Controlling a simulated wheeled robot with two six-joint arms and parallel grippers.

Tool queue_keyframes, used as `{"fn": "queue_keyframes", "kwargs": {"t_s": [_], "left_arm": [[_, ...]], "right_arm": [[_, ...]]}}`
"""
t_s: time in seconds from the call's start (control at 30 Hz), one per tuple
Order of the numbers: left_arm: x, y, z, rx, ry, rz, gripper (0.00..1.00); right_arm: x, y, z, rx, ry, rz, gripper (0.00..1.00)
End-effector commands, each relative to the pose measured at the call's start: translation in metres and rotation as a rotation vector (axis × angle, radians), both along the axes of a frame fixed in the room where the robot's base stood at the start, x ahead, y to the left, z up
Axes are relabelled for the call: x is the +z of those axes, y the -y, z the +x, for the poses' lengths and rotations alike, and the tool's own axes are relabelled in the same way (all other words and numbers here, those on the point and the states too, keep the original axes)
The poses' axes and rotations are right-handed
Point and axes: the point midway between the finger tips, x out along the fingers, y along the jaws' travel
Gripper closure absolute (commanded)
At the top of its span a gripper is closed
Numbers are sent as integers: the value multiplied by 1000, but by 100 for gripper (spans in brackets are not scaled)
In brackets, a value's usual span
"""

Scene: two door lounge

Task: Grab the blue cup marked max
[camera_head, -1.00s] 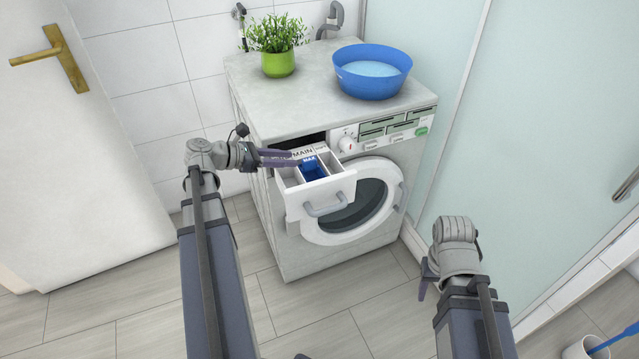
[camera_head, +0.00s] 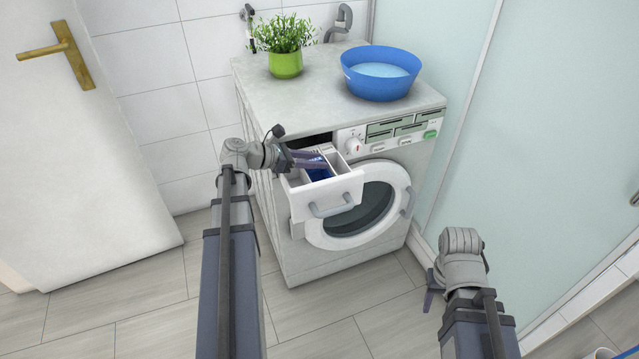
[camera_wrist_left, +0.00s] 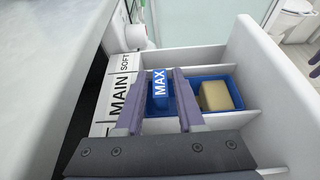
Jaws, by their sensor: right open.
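The blue cup marked MAX (camera_wrist_left: 160,84) sits in the pulled-out white detergent drawer (camera_head: 338,196) of the washing machine. A little of its blue shows in the head view (camera_head: 318,174), partly hidden by my gripper. In the left wrist view, blue walls around a beige block (camera_wrist_left: 219,95) lie right of the label. My left gripper (camera_head: 318,160) reaches over the drawer from the left. In the left wrist view its fingers (camera_wrist_left: 158,80) stand apart on either side of the MAX label. My right gripper (camera_head: 429,291) is open and empty, low and right of the machine.
The washing machine top (camera_head: 325,88) holds a green potted plant (camera_head: 285,63) and a blue basin of water (camera_head: 380,78). Labels MAIN and SOFT (camera_wrist_left: 120,95) line the drawer's back. A door (camera_head: 95,150) stands left; a glass panel (camera_head: 500,140) stands right.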

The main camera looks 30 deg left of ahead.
Motion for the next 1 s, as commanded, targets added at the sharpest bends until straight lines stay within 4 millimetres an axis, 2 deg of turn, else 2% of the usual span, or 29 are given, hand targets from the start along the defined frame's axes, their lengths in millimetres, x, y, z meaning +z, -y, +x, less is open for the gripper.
{"fn": "queue_keyframes", "kwargs": {"t_s": [0.23,0.57,1.0], "left_arm": [[-1,2,2,0,0,0,64],[-1,2,2,0,0,0,100],[-1,2,2,0,0,0,100]], "right_arm": [[-1,0,0,0,0,0,50],[-1,0,0,0,0,0,50],[-1,0,0,0,0,0,50]]}}
